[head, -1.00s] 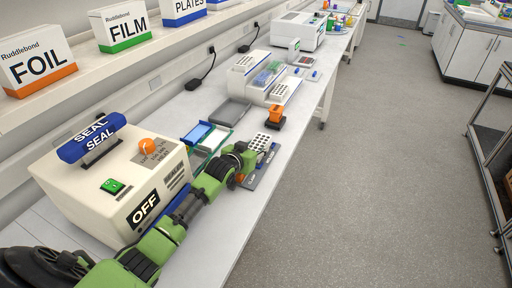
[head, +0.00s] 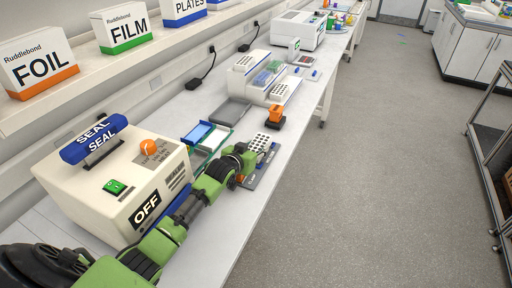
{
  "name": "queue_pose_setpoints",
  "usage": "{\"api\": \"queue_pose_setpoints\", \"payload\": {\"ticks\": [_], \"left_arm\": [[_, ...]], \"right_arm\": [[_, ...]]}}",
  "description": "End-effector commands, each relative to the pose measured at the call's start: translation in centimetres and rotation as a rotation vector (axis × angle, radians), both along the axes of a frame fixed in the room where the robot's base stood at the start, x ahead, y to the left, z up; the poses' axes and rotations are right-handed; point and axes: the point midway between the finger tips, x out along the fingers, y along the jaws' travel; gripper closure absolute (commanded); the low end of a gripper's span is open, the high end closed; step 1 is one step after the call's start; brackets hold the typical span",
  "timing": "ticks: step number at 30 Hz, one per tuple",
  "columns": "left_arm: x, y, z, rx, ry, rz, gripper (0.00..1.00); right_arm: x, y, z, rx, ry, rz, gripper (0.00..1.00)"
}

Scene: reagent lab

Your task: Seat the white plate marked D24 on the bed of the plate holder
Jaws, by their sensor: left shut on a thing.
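The white plate (head: 260,141) with dark wells is in the head view, just beyond my left gripper, at the far part of the grey plate holder (head: 263,172). Its D24 mark is not legible, and I cannot tell whether it lies flat on the bed. The holder carries a label that seems to read CLAMP. My left gripper (head: 240,177) is low over the holder's near left part, shut, seemingly on a small orange clamp knob (head: 239,179). The fingers and wrist hide much of the knob and part of the bed. My right gripper is not in view.
The cream sealer (head: 120,190), marked SEAL and OFF, stands left of my arm. Trays (head: 205,136) lie behind the wrist. An orange-topped block (head: 275,116) stands just past the plate, with white racks (head: 262,76) beyond. The bench's front edge is close on the right.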

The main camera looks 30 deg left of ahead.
Motion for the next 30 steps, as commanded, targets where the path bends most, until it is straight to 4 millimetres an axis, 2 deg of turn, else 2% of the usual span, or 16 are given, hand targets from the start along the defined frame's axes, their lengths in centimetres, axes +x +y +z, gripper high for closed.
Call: {"api": "queue_pose_setpoints", "payload": {"ticks": [30], "left_arm": [[0.02, 0.01, -0.35, 0.000, 0.000, 0.000, 0.81]], "right_arm": [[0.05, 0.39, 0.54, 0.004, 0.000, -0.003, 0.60]]}}
